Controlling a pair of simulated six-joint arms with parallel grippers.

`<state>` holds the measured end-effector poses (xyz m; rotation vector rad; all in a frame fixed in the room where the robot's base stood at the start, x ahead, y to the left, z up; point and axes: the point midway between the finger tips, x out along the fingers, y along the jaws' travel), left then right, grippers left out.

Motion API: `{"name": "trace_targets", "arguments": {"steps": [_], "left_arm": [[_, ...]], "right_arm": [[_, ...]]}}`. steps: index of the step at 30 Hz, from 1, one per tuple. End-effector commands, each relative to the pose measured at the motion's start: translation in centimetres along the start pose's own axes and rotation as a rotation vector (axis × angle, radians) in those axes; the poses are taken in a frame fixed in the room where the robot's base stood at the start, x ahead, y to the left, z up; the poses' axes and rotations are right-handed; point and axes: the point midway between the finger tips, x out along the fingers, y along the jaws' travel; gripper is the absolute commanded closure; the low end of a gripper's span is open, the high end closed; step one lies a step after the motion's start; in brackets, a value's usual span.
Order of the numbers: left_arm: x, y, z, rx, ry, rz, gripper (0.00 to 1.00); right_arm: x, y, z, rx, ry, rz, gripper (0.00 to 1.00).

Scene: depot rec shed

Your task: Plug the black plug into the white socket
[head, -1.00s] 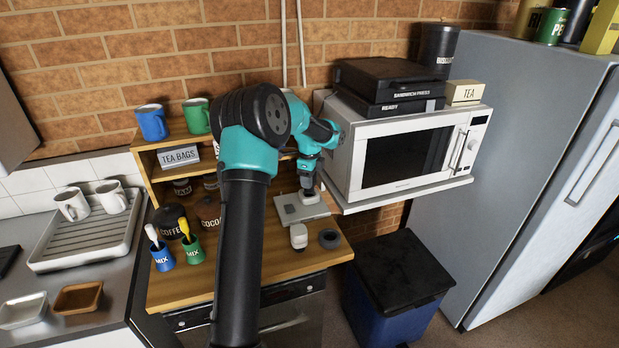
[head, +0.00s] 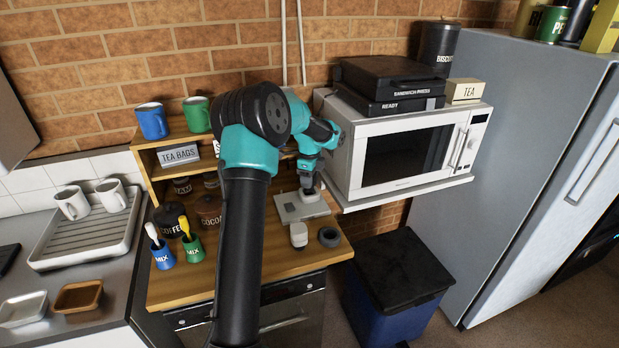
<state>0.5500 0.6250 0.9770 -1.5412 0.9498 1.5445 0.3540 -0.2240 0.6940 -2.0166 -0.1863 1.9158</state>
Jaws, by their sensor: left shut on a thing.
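My left gripper (head: 307,184) points down over the grey plate (head: 290,213) on the wooden counter. It is shut on a small dark thing, which appears to be the black plug; the fingers and wrist hide most of it. A white piece, which looks like the white socket (head: 309,197), sits on the plate right under the fingertips. From this angle I cannot tell whether the plug touches the socket or is in it. My right gripper is not in view.
A white block (head: 298,235) and a dark ring (head: 329,237) lie in front of the plate. The microwave (head: 405,150) on its shelf stands close on the right. Cocoa (head: 209,212) and coffee jars (head: 170,219) and two mix cups stand left of my arm.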

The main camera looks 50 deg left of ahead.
Motion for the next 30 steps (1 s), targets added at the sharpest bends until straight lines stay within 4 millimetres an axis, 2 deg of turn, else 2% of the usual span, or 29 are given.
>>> {"name": "trace_targets", "arguments": {"steps": [30], "left_arm": [[1.6, 0.0, 0.0, 0.0, 0.0, 0.0, 0.74]], "right_arm": [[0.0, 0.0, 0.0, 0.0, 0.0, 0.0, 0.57]]}}
